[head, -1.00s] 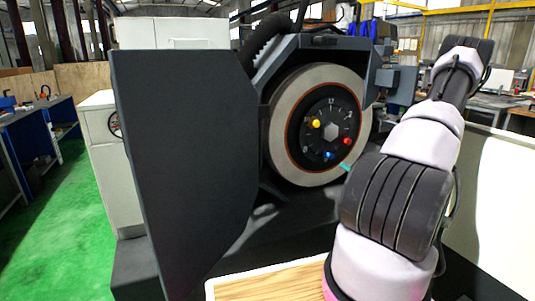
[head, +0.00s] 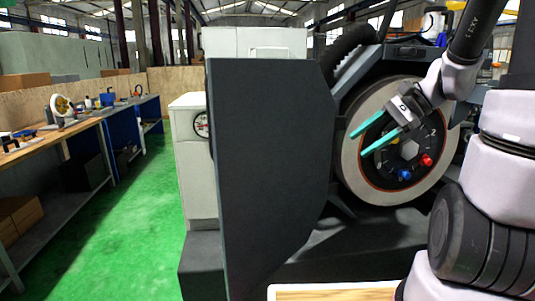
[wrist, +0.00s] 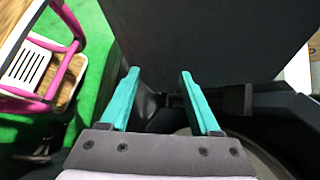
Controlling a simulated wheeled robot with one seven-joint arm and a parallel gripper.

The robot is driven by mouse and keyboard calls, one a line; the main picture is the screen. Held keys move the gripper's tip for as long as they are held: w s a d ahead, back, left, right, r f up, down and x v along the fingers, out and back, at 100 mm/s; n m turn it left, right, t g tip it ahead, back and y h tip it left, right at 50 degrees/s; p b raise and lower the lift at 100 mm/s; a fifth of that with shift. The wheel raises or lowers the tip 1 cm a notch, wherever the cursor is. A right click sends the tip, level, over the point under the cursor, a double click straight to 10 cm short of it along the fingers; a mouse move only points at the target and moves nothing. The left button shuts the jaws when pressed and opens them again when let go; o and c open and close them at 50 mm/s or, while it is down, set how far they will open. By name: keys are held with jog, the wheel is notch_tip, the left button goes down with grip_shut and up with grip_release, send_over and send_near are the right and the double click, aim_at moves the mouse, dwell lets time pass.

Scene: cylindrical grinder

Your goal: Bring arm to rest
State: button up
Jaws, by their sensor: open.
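My gripper (head: 372,138) shows in the head view in front of the grinding wheel (head: 352,165), its two teal fingers apart and pointing left. Nothing is between the fingers. In the wrist view my gripper (wrist: 158,92) is also open and empty, with the dark guard panel (wrist: 200,40) ahead of the fingertips. My arm bends up from the lower right of the head view, and its upper link leaves the top edge. The wheel hub has a red knob (head: 426,160) and a blue knob (head: 404,175); part of the hub is hidden behind the gripper.
The tall dark guard panel (head: 265,170) stands left of the wheel. A white cabinet (head: 195,160) is behind it. A long workbench (head: 75,130) with tools runs along the left. The green floor (head: 120,220) between bench and machine is clear.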

jog(key=s+r+n+t+h, duration=0.4)
jog(key=s+r+n+h, duration=0.3)
jog(key=s+r+n, duration=0.2)
jog(key=shift+d+r+t, duration=0.3)
jog(key=shift+r+t, duration=0.1)
jog(key=shift+r, duration=0.7)
